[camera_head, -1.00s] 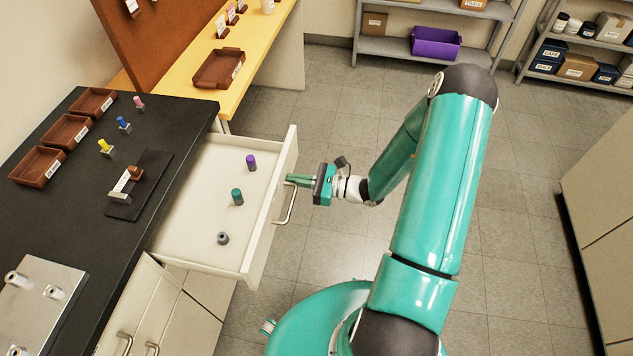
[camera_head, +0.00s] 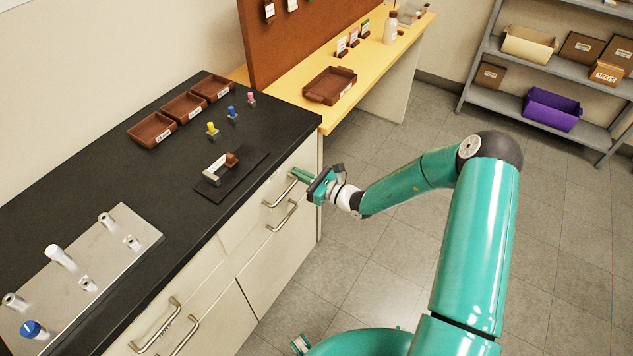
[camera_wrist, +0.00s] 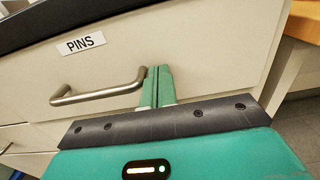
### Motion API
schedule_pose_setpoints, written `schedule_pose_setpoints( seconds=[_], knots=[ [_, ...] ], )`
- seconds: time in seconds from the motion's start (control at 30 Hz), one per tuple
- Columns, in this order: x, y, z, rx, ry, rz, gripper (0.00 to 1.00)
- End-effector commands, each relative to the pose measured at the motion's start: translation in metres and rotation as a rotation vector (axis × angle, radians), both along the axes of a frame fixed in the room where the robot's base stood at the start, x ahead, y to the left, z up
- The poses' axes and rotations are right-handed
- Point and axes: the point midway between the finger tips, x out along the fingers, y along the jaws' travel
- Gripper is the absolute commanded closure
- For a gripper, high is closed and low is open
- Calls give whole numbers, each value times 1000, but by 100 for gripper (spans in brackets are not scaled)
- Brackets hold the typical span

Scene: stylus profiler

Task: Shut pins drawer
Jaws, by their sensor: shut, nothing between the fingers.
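The pins drawer is the upper drawer at the right end of the black-topped cabinet, and its cream front (camera_head: 262,206) looks flush with the cabinet. In the wrist view its front (camera_wrist: 205,45) carries a white label reading PINS (camera_wrist: 84,45) above a bar handle (camera_wrist: 100,92). My gripper (camera_head: 297,174) is at the drawer front by the handle's far end. In the wrist view my gripper (camera_wrist: 158,70) has its green fingers together and empty, beside the right end of the handle. Whether the fingertips touch the front is unclear. The drawer's inside is hidden.
The black counter (camera_head: 120,120) holds brown trays (camera_head: 184,106), several small coloured pins, a dark mat (camera_head: 232,174) and a metal plate (camera_head: 75,275). A yellow bench (camera_head: 375,68) stands beyond. A second handle (camera_head: 283,216) sits below. Floor right of the cabinet is clear.

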Motion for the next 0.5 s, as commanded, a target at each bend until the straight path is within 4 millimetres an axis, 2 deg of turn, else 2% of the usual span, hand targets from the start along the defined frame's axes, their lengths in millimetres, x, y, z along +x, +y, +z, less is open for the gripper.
schedule_pose_setpoints(
  seconds=[0.2, 0.5],
  knots=[
    [8, 12, 0, 0, 0, 0, 100],
    [11, 16, 1, 1, -1, 1, 100]
  ],
)
